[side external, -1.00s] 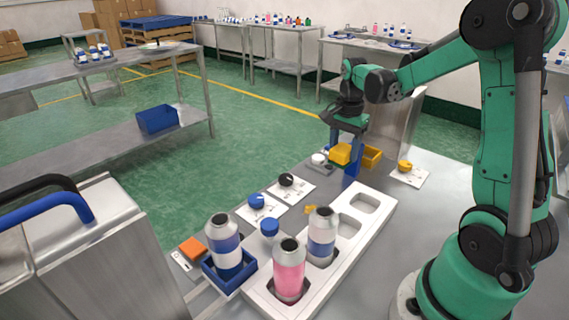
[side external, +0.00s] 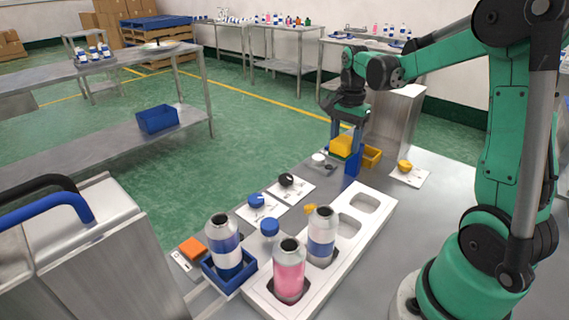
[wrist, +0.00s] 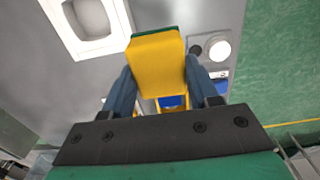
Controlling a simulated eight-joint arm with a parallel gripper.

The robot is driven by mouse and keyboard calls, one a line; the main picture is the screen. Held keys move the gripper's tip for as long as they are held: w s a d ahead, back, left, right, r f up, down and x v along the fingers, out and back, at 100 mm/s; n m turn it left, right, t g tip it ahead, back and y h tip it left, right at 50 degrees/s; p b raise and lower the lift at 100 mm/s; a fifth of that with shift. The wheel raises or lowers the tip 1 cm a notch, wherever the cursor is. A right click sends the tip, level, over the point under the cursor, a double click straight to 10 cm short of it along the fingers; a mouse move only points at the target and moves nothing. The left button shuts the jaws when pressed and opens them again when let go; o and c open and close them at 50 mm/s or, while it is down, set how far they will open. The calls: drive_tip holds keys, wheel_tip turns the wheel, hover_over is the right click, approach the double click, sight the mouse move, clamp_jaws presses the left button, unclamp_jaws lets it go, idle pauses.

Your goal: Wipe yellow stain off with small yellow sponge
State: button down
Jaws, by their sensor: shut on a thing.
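My gripper (side external: 345,150) is shut on the small yellow sponge (side external: 341,145), with one blue finger on each side. In the wrist view the gripper (wrist: 158,72) holds the sponge (wrist: 155,62), whose far edge is green. The sponge appears a little above the table, at the far end near the yellow bin. A yellow stain (side external: 309,209) shows as a small patch on the table, between the white tray and the dial cards, nearer the camera than the sponge. The stain cannot be made out in the wrist view.
A white tray (side external: 337,258) with square recesses holds a pink bottle (side external: 289,270) and a blue-white bottle (side external: 321,236). Another bottle stands in a blue bin (side external: 250,266). A yellow bin (side external: 372,157) is behind the gripper. Cards with blue, black and yellow knobs lie around.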

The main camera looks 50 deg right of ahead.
hover_over(321, 202)
drive_tip(key=f, duration=0.1)
drive_tip(key=shift+a+f, duration=0.1)
drive_tip(key=shift+f, duration=2.95)
drive_tip(key=shift+f, duration=1.05)
drive_tip(key=shift+a, duration=0.1)
drive_tip(key=shift+a+r, duration=0.1)
drive_tip(key=shift+a, duration=2.85)
drive_tip(key=shift+d+f, duration=0.2)
drive_tip(key=shift+d, duration=1.5)
drive_tip(key=shift+d+r, duration=0.1)
drive_tip(key=shift+d, duration=1.3)
